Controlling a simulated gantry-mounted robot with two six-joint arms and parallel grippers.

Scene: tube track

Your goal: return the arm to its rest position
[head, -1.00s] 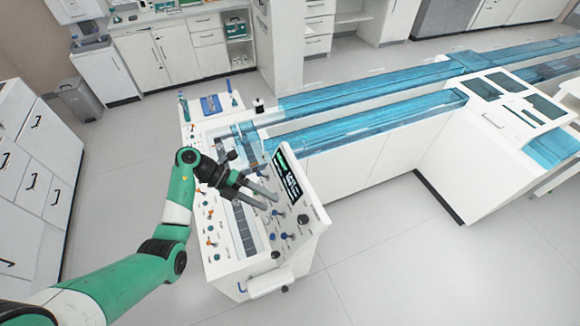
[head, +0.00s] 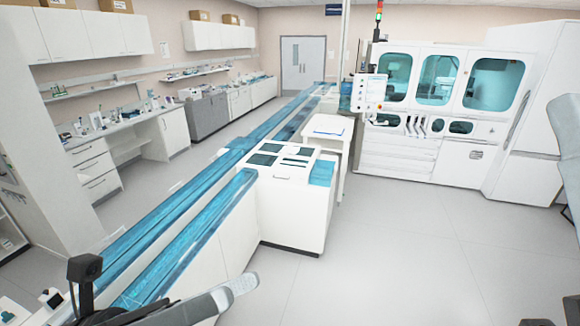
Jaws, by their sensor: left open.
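My left gripper (head: 234,291) shows at the bottom left of the head view, with grey fingers pointing right and a dark body at the lower edge. It is open, and I see nothing held between the fingers. Most of its arm is out of the frame. It appears in front of the near end of the blue-covered tube track (head: 190,235); I cannot tell its height above it.
A white station (head: 290,215) with dark top windows stands at the track's near branch. A large white analyser cabinet (head: 400,155) with teal windows stands behind right. Benches and drawers (head: 98,175) line the left. Open floor (head: 400,255) fills the lower right.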

